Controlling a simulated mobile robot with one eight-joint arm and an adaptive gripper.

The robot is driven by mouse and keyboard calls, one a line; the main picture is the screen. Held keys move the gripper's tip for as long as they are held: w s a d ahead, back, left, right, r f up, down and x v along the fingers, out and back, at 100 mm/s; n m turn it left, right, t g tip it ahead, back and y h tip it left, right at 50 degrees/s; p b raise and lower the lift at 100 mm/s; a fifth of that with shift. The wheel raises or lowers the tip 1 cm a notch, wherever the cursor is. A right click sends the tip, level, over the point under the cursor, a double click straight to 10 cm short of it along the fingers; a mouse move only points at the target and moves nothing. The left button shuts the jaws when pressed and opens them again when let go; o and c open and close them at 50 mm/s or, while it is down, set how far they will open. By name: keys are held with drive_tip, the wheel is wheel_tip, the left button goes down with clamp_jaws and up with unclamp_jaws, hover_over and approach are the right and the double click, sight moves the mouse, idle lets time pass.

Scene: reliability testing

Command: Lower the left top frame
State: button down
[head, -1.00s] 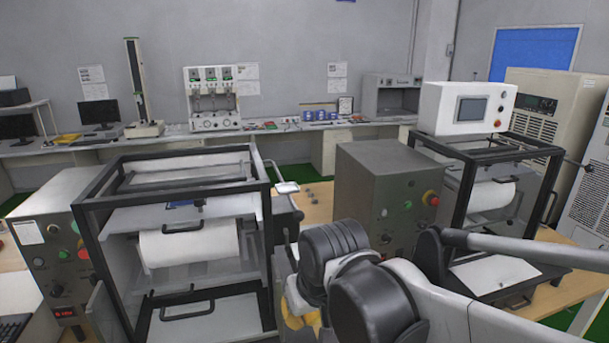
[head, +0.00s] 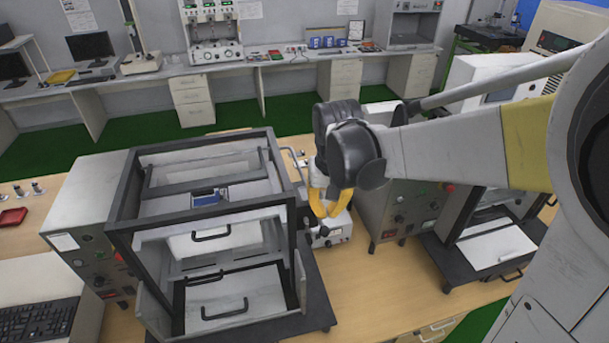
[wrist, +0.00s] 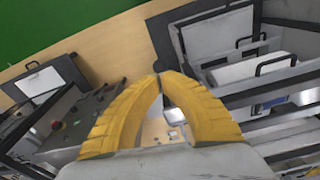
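The left machine's black open top frame (head: 122,226) stands raised and roughly level above its lower tray (head: 232,318). Grey panels with dark handles (head: 211,236) sit inside it. A light bent handle bar (head: 299,163) shows along the frame's right side. My gripper (head: 326,216) has yellow fingers and hangs just right of the frame, in front of a small white instrument. In the wrist view the fingers (wrist: 159,76) arch together with their tips meeting, and nothing clear is held between them. Part of the left machine (wrist: 285,70) shows at right there.
A grey control box (head: 385,215) and a second framed machine (head: 480,225) stand to the right on the wooden table (head: 365,285). A keyboard (head: 45,322) is at lower left. A lab bench (head: 280,62) runs along the back wall, with green floor before it.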

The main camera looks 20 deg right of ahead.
sight(325, 229)
drive_tip(key=shift+s, duration=0.1)
idle(0.3)
drive_tip(key=f+b, duration=0.1)
drive_tip(key=f, duration=0.1)
drive_tip(key=f+b, duration=0.4)
drive_tip(key=f, duration=0.1)
drive_tip(key=shift+w, duration=0.4)
wheel_tip(325, 229, down, 3)
drive_tip(key=b, duration=0.2)
drive_tip(key=shift+b, duration=0.4)
drive_tip(key=shift+s+r, duration=0.1)
drive_tip(key=shift+r, duration=0.15)
drive_tip(key=s, duration=0.1)
drive_tip(key=s+p, duration=0.1)
drive_tip(key=shift+s+a+r, duration=0.15)
drive_tip(key=shift+s+r, duration=0.25)
